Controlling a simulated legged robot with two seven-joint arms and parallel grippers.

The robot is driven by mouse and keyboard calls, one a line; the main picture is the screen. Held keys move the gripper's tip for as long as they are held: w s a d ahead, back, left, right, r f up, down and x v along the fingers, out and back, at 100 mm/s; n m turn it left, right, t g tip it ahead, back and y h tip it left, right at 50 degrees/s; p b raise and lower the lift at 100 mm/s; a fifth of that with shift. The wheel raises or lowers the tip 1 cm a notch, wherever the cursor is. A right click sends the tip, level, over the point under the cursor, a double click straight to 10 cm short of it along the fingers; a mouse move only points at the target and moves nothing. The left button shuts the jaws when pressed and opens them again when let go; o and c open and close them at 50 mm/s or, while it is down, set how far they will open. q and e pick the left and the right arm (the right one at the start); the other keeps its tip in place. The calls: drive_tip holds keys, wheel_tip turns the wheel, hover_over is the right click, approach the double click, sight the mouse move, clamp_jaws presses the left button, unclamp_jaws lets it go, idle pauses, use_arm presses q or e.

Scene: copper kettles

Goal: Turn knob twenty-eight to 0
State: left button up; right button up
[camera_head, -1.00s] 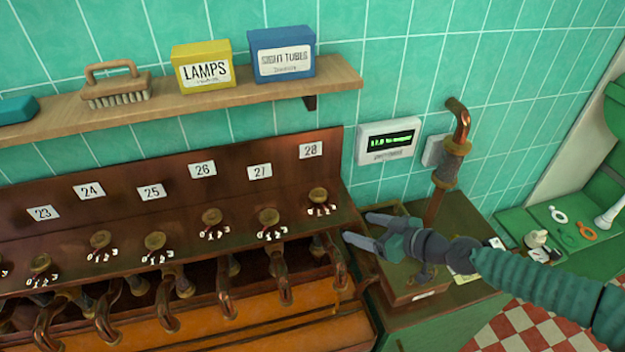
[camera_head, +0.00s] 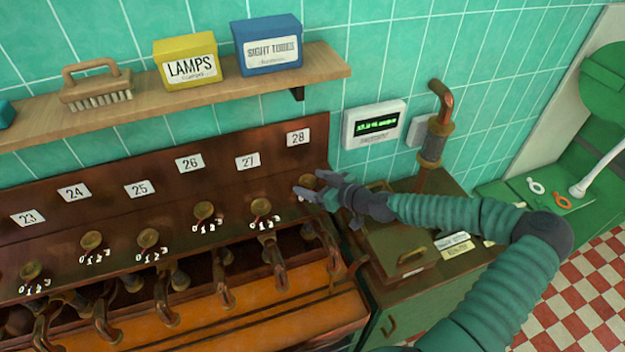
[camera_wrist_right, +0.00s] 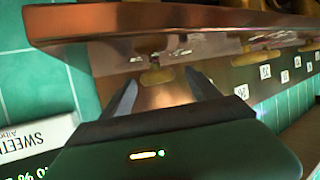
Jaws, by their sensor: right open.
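Knob twenty-eight (camera_head: 307,181) is a small brass knob on the dark sloping panel, below the white label 28 (camera_head: 298,138). My right gripper (camera_head: 312,193) is open, with its fingertips right at this knob and partly covering it and its number marks. In the right wrist view, a brass knob (camera_wrist_right: 157,77) shows beyond and between the two spread fingers (camera_wrist_right: 163,90). I cannot tell whether either finger touches it. The knob's setting cannot be read. My left gripper is not in view.
Knob 27 (camera_head: 261,207) and further knobs run leftward along the panel, above bent copper pipes. A shelf (camera_head: 200,103) holds boxes and a brush. A lit display (camera_head: 375,124) hangs on the wall. A lidded box (camera_head: 397,250) stands below my right forearm.

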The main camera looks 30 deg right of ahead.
drive_tip(key=shift+s+a+r, duration=0.1)
drive_tip(key=shift+s, duration=0.15)
drive_tip(key=shift+w+d+f, duration=0.3)
drive_tip(key=shift+d, duration=0.15)
drive_tip(key=c, duration=0.5)
drive_tip(key=shift+d, duration=0.1)
drive_tip(key=shift+c, duration=1.1)
drive_tip(key=shift+a+r, duration=0.15)
drive_tip(key=shift+a, duration=0.1)
drive_tip(key=c, duration=0.6)
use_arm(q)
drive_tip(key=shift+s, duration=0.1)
use_arm(e)
drive_tip(key=shift+c, duration=0.2)
